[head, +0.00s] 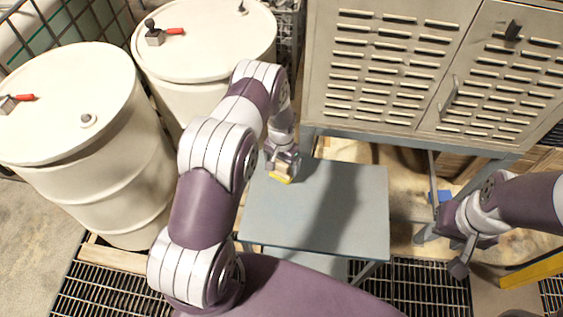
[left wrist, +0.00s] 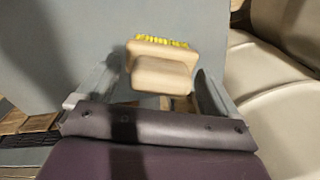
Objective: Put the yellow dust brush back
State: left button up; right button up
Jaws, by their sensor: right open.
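The yellow dust brush (left wrist: 160,68) has a pale wooden body and handle with yellow bristles along its far side. In the head view the brush (head: 281,179) shows as a small yellow and wood patch at the fingertips, over the back left part of the grey-blue table (head: 350,215). I cannot tell whether the brush touches the table top. My right gripper (head: 468,256) is open and empty, low at the right, away from the table.
Two white drums (head: 75,110) (head: 205,45) stand at the left, close to my left arm. A vented metal cabinet (head: 385,70) on a stand is behind the table. A small blue item (head: 440,197) lies below it. Most of the table top is clear.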

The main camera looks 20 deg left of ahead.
pick_arm(q)
jog(key=shift+r, duration=0.25)
notch_tip(320, 180, up, 10)
jog(key=b, duration=0.3)
jog(key=shift+r, duration=0.25)
jog(key=s+d+r, duration=0.3)
jog(key=s+r, duration=0.5)
jog(key=r, duration=0.2)
jog(key=s+d+r+n+t, duration=0.15)
jog(key=s+r, duration=0.25)
jog(key=s, duration=0.8)
notch_tip(320, 180, down, 6)
jog(key=b, duration=0.6)
jog(key=shift+w+d+f, duration=0.2)
jog(key=shift+w+d, duration=0.1)
jog(key=shift+d, duration=0.05)
jog(key=shift+w, duration=0.1)
